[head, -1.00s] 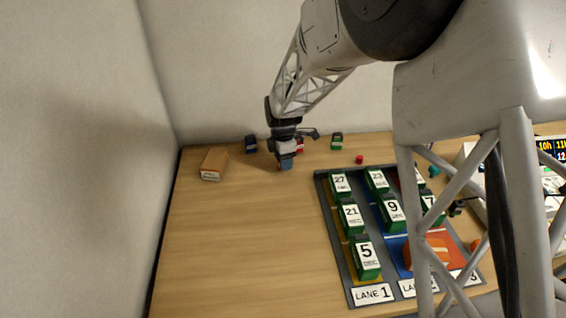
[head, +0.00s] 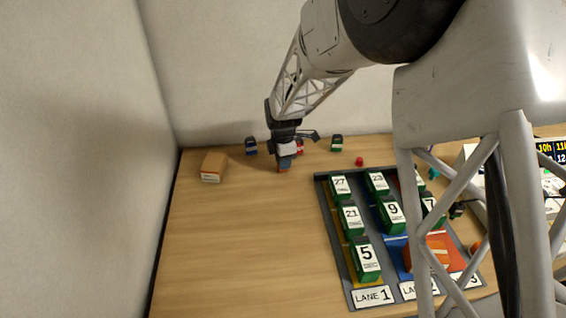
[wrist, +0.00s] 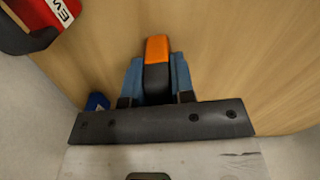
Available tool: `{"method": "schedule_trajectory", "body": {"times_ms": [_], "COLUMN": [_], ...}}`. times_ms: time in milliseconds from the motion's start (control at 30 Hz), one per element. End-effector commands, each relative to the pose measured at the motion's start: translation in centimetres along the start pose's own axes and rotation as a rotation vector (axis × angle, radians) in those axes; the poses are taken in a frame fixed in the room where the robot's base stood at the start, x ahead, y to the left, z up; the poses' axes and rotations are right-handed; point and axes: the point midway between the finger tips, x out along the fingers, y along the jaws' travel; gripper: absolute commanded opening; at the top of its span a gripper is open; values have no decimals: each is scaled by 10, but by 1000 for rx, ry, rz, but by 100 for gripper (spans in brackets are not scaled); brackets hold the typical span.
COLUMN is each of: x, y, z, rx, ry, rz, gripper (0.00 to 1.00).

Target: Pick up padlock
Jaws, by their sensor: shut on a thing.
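My gripper (wrist: 154,78) is shut on a small orange and black object (wrist: 157,50), held between its two blue fingers in the wrist view. The object's shape is partly hidden by the fingers, so I cannot tell for sure that it is the padlock. Whether the object touches the table is unclear. A small red item (head: 360,161) lies apart to the right, too small to identify.
A brown box (head: 213,166) stands at the left. A blue battery (head: 251,146), a red one (wrist: 45,22) and a green one (head: 337,143) stand along the back wall. The front left table is clear.

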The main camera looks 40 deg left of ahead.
Motion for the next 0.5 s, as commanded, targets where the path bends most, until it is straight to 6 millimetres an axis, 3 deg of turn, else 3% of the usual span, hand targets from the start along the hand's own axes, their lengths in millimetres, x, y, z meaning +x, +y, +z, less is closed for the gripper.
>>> {"method": "schedule_trajectory", "body": {"times_ms": [267, 500], "x": [-12, -37], "y": [0, -4], "z": [0, 0], "rx": [0, 0], "ry": [0, 0], "rz": [1, 1], "gripper": [0, 0]}}
